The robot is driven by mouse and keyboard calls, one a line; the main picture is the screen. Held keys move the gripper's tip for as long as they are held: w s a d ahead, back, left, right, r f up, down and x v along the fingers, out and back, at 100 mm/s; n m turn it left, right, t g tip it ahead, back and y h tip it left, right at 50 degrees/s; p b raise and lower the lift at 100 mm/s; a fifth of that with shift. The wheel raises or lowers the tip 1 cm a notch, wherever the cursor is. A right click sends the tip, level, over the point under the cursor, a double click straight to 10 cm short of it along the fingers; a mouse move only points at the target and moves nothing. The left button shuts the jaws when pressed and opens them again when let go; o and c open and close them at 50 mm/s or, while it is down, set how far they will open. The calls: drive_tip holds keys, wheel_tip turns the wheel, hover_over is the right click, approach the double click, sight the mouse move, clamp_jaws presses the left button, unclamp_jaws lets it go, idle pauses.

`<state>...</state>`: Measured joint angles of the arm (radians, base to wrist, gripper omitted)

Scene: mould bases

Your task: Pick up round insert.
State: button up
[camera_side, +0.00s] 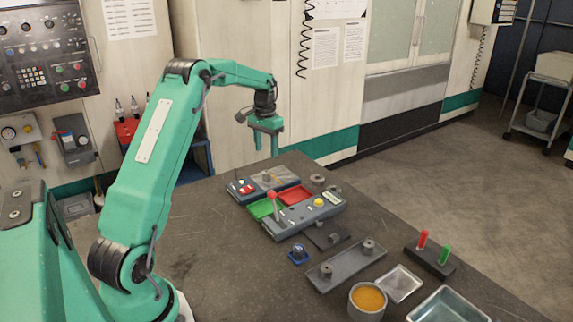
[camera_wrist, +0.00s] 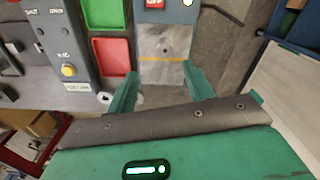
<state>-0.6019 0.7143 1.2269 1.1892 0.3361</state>
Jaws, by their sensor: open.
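My gripper (camera_side: 266,148) is open and empty, raised above the back end of the bench. Several small grey round pieces could be the round insert. One (camera_side: 317,179) and another (camera_side: 334,190) are by the control panel's back right end. Two more, a front one (camera_side: 326,271) and a back one (camera_side: 368,245), stand on a grey base plate (camera_side: 346,261). In the wrist view a pale round piece (camera_wrist: 105,97) lies just left of the left finger.
The control panel has a green tray (camera_side: 264,208), a red tray (camera_side: 295,192), a red-knobbed lever (camera_side: 272,196) and a yellow button (camera_side: 319,202). The bench's left part is clear.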

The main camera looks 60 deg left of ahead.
sight(266, 172)
drive_tip(key=shift+a+f, duration=0.5)
drive_tip(key=shift+a, duration=0.05)
drive_tip(key=shift+f, duration=1.3)
drive_tip(key=shift+w+f, duration=0.1)
drive_tip(key=shift+f, duration=2.5)
clamp_jaws()
drive_tip(key=shift+r, duration=0.1)
